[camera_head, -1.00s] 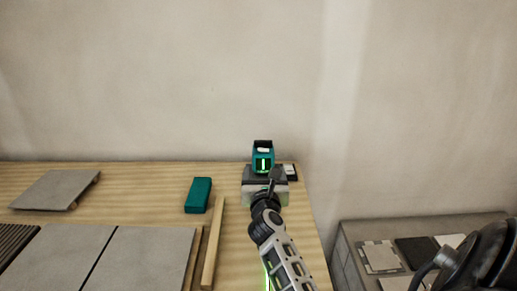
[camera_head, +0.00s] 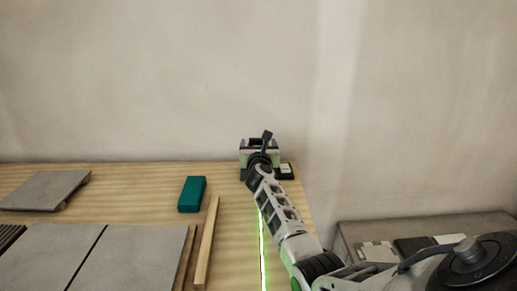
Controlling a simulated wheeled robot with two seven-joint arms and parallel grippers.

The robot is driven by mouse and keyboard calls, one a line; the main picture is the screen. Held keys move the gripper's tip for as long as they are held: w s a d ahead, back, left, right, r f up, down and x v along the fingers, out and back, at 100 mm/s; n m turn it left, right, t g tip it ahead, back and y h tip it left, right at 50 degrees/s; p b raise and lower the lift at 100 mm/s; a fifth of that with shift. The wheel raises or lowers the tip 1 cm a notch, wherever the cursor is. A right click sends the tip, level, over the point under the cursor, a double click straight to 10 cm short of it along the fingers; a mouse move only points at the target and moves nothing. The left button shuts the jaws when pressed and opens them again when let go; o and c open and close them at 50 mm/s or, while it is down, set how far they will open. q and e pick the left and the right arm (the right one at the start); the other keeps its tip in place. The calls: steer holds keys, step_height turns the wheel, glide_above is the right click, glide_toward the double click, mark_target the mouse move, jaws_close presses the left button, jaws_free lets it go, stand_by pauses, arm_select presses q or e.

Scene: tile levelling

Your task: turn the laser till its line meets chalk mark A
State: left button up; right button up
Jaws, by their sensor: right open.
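My right gripper (camera_head: 260,148) is at the far right part of the wooden bench, directly in front of where the laser stands. Its body and wrist hide the laser almost wholly, and its fingertips face away from me. The gripper is open; whether its fingers touch the laser cannot be told. The green laser line (camera_head: 262,250) runs down the bench towards me from under my right forearm. Chalk mark A cannot be made out. My left gripper is not in view.
A teal block (camera_head: 192,194) and a wooden strip (camera_head: 207,242) lie left of the line. Large grey tiles (camera_head: 133,258) lie at the front left, with a tilted grey tile (camera_head: 43,190) behind. A grey cabinet (camera_head: 470,224) stands at the right.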

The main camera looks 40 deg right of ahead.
steer(key=c, duration=1)
steer(key=shift+w+a+f+m+g+h+b, duration=0.1)
steer(key=shift+f+m+g+h+b, duration=0.3)
steer(key=shift+b, duration=0.65)
steer(key=shift+m+g+h+b, duration=0.4)
steer(key=shift+g+h+b, duration=0.1)
steer(key=shift+b, duration=0.3)
steer(key=shift+r+m+g+h+b, duration=0.15)
steer(key=shift+m+g+h+b, duration=0.3)
steer(key=shift+b, duration=0.35)
steer(key=shift+r, duration=0.2)
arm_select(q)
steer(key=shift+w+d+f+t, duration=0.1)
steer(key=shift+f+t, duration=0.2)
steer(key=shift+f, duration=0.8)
arm_select(e)
steer(key=o, duration=1)
